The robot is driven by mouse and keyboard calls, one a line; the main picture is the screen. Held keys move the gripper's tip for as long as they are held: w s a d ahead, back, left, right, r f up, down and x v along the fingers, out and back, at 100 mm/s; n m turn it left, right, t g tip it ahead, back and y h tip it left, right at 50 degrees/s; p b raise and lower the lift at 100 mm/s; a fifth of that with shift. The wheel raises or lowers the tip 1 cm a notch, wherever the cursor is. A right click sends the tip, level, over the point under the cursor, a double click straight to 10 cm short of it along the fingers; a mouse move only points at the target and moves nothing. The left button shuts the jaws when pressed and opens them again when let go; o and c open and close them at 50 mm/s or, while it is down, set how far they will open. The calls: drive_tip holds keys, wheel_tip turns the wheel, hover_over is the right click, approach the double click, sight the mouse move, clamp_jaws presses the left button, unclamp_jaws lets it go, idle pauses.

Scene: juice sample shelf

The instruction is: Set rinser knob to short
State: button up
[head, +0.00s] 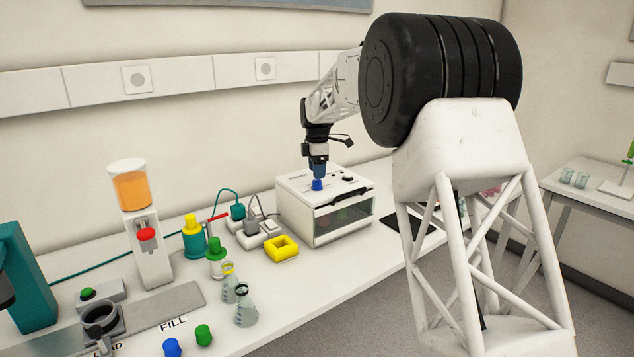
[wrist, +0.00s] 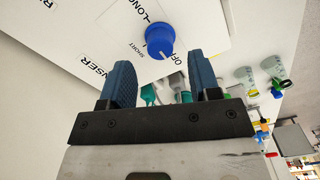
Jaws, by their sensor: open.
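The rinser (head: 298,205) is a white box with a dark front window, standing on the bench in the head view. Its blue knob (head: 317,186) is on the top face. In the wrist view the knob (wrist: 159,39) is round, with printed words SHORT, OFF and LONG around it. A small pale mark on the knob's edge appears to face near OFF. My gripper (head: 319,170) points down just above the knob. In the wrist view its two blue fingers (wrist: 162,75) are apart and empty, with the knob beyond the gap between them.
A yellow block (head: 282,249), a power strip with plugs (head: 258,232) and capped bottles (head: 194,237) stand left of the rinser. Small flasks (head: 245,308) are nearer the front. A juice dispenser (head: 148,245) stands farther left. The bench front near the flasks has free room.

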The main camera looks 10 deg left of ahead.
sight(317, 181)
drive_tip(key=shift+f, duration=2.25)
drive_tip(key=c, duration=0.9)
